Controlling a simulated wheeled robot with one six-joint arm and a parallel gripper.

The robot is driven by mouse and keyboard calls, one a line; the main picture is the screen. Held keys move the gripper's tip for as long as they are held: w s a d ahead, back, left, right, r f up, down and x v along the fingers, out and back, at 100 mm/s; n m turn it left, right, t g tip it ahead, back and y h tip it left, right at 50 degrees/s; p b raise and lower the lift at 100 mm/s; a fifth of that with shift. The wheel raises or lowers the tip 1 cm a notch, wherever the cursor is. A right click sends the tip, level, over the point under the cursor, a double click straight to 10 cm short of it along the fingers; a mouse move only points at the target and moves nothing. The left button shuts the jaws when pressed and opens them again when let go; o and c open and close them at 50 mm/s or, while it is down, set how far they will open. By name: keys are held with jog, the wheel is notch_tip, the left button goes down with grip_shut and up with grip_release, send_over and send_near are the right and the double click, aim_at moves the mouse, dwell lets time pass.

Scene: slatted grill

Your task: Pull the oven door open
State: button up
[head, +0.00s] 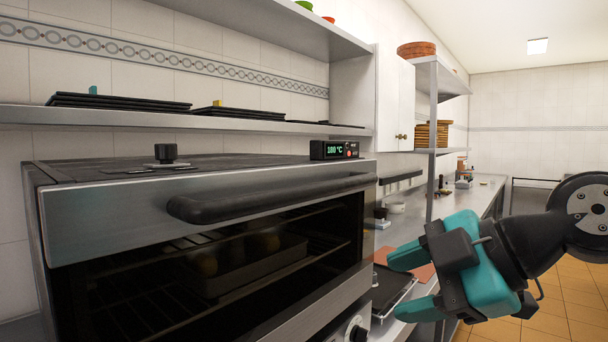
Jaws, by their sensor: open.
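The oven (120,189) fills the left and middle of the head view. Its glass door (310,235) appears shut, with a thick black bar handle (265,198) along its upper front. Through the glass a baking tin (245,270) with roundish items sits on a rack. My teal gripper (402,284) is at the lower right, right of the oven and apart from the handle. Its two fingers point left and are open, with nothing seen between them.
A dark tray (390,290) lies on the counter behind my gripper. A temperature display (334,150) and a black knob (165,153) are on top of the oven. Shelves with black trays (120,102) run above. Tiled floor (560,300) is open at the right.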

aim_at(322, 188)
jog(key=w+d+r+n+t+y+p, duration=0.1)
jog(key=w+r+n+t, duration=0.1)
jog(key=w+r+n, duration=0.3)
jog(key=r+n+t+y+p, duration=0.1)
jog(key=r+n+t+y, duration=0.1)
jog(key=r, duration=0.4)
jog(key=p+x, duration=0.2)
jog(key=x, duration=0.3)
jog(key=p+x, duration=0.3)
jog(key=x, duration=0.2)
jog(key=p+x, duration=0.3)
jog(key=x, duration=0.3)
jog(key=shift+f, duration=0.3)
jog(key=shift+w+a+f+p, duration=0.25)
jog(key=shift+w+a+p, duration=0.1)
jog(key=shift+a+p, duration=0.1)
grip_shut()
jog(key=shift+f, duration=0.1)
